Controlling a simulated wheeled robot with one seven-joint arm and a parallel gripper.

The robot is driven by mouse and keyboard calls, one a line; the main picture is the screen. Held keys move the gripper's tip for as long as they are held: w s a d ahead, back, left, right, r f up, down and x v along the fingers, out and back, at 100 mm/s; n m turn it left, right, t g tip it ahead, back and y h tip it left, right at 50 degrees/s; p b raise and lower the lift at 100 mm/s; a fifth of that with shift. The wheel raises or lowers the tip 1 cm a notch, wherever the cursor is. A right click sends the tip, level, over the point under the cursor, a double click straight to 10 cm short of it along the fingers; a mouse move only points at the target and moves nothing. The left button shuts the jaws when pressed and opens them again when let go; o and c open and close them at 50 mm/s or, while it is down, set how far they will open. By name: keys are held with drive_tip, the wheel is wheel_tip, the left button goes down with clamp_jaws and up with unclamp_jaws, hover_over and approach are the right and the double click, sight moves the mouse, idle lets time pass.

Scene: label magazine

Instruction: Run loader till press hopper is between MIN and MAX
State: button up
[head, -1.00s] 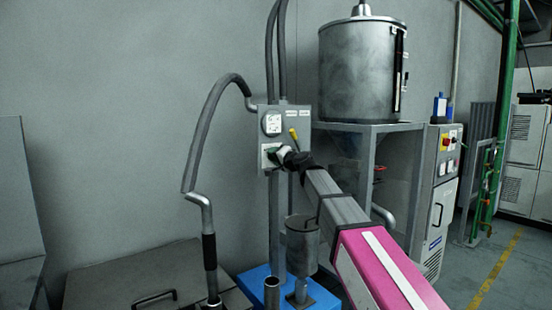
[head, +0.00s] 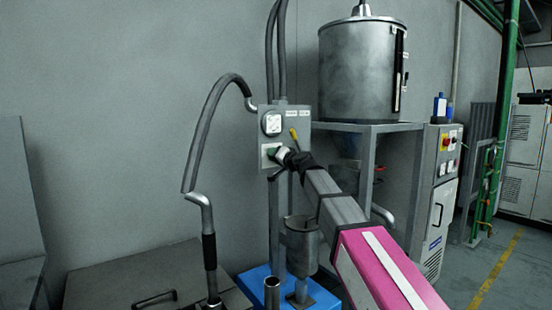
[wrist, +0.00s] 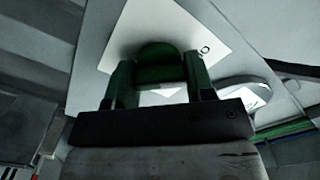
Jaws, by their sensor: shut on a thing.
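The press hopper (head: 362,75) is the large grey metal drum on a stand at upper right. Its narrow dark sight strip (head: 399,70) is on the right side; MIN and MAX marks and the level are too small to read. A grey control box (head: 284,120) on a post has a round dial (head: 272,124), a yellow-tipped lever (head: 294,135) and a white plate. My gripper (head: 279,160) is at that plate. In the wrist view my gripper (wrist: 160,82) is shut on a green knob (wrist: 158,52) with a pale pointer. Plate lettering is mostly hidden.
A bent pipe with a black grip (head: 209,250) and hose stands left of the box, above a lidded grey bin (head: 130,278). A small metal canister (head: 302,245) stands on a blue base below. A cabinet with buttons (head: 446,150) is at right.

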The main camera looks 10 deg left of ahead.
drive_tip(key=o, duration=0.9)
drive_tip(key=v, duration=1)
drive_tip(key=shift+s+d, duration=0.25)
drive_tip(key=shift+d, duration=0.05)
drive_tip(key=shift+f, duration=0.1)
